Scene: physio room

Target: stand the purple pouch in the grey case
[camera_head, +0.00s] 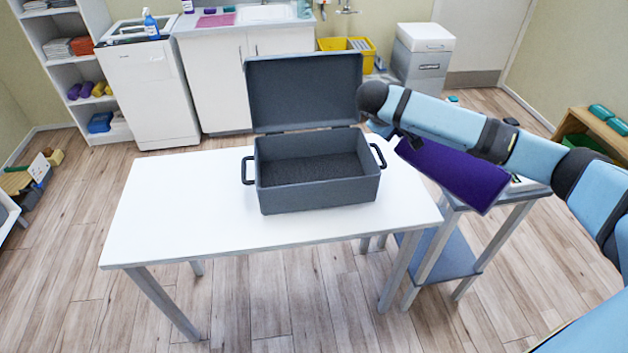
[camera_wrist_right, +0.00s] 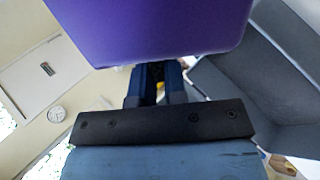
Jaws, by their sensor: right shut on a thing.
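The grey case (camera_head: 318,190) stands on the white table with its lid (camera_head: 302,92) raised at the back. Its inside looks empty. In the right wrist view the pouch (camera_wrist_right: 150,28) fills the top, in front of the fingers, and the grey case (camera_wrist_right: 250,75) shows at the right. My left gripper is not in view.
The white table (camera_head: 180,205) has free room left of the case. The case's side handles (camera_head: 247,170) stick out. A small side table with a blue lower shelf (camera_head: 450,255) stands at the right, partly behind the pouch and my arm. Cabinets and shelves line the back wall.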

